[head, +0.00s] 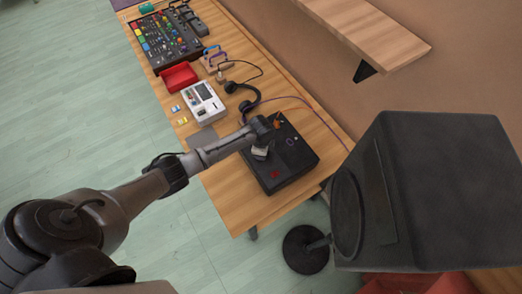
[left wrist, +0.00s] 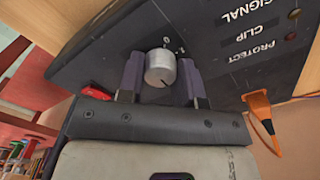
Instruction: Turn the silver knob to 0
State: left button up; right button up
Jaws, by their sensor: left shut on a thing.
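The silver knob (left wrist: 160,70) sits on the sloping face of a black amplifier-like box (left wrist: 235,75). A dark mark shows on the knob's lower edge in the left wrist view, and a small white figure, seemingly a 0, is printed just above the knob. My left gripper (left wrist: 160,64) is shut on the knob, one dark finger on each side. My right gripper is not in view.
An orange plug (left wrist: 258,106) with a cable sits in the box, and a red switch (left wrist: 96,92) is on its face. Headphones (head: 248,106), a white device (head: 203,103), a red tray (head: 179,78) and a mixer (head: 165,42) lie farther along the table. A large black speaker (head: 440,190) stands right.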

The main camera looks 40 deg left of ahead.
pick_arm(q)
jog(key=n+p, duration=0.3)
jog(key=shift+r, duration=0.25)
jog(key=n+p, duration=0.2)
jog(key=shift+d+n, duration=0.1)
jog(key=shift+n, duration=0.2)
jog(key=n+p, duration=0.2)
jog(key=shift+n, duration=0.4)
jog(key=n+p, duration=0.1)
jog(key=n, duration=0.2)
jog(key=shift+f+n+p, duration=0.1)
jog(key=shift+n+p, duration=0.2)
jog(key=shift+p, duration=0.1)
jog(key=n+p, duration=0.1)
jog(key=n, duration=0.2)
jog(key=shift+n, duration=0.4)
jog(key=n+p, duration=0.1)
jog(key=n, duration=0.2)
jog(key=shift+f+n, duration=0.1)
jog(key=shift+n, duration=0.2)
jog(key=n+p, duration=0.1)
jog(key=n, duration=0.2)
jog(key=shift+n, duration=2.1)
